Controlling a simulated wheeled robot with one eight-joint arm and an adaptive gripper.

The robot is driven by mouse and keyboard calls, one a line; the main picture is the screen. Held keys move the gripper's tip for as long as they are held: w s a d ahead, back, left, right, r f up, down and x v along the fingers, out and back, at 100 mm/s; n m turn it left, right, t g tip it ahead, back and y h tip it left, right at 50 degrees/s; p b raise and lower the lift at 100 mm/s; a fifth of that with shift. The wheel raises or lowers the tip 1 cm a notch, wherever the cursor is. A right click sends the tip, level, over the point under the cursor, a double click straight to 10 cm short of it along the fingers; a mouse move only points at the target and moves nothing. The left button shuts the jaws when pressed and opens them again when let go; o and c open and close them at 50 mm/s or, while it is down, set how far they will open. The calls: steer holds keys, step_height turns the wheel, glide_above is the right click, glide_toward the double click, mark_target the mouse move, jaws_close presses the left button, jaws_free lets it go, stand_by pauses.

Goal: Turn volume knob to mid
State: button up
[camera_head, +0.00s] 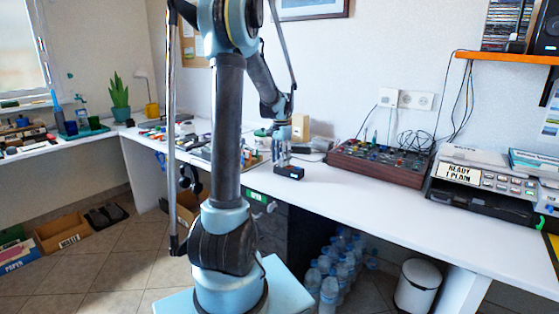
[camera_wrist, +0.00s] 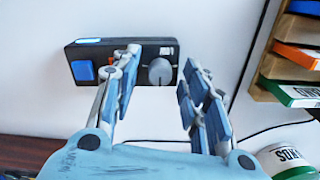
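A small black box (camera_head: 288,172) sits on the white desk, and in the wrist view it lies crosswise at the top (camera_wrist: 148,52). It has a round grey knob (camera_wrist: 160,72) near its right end and a blue square button (camera_wrist: 83,70) at its left. A thin dark mark shows on the knob, but I cannot read its setting surely. My gripper (camera_wrist: 160,88) is open and empty. Its left fingers overlap the box in the picture, and its right fingers are right of the knob. In the head view, my gripper (camera_head: 281,155) is close above or behind the box.
A brown panel with several knobs (camera_head: 378,165) and a printer-like device (camera_head: 480,182) stand to the right on the desk (camera_head: 420,215). A wooden rack with coloured boxes (camera_wrist: 290,60) and a labelled white tub (camera_wrist: 288,160) are at the right in the wrist view.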

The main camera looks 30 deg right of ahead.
steer(key=shift+r, duration=0.1)
step_height(320, 180, up, 12)
stand_by(0.7)
stand_by(0.4)
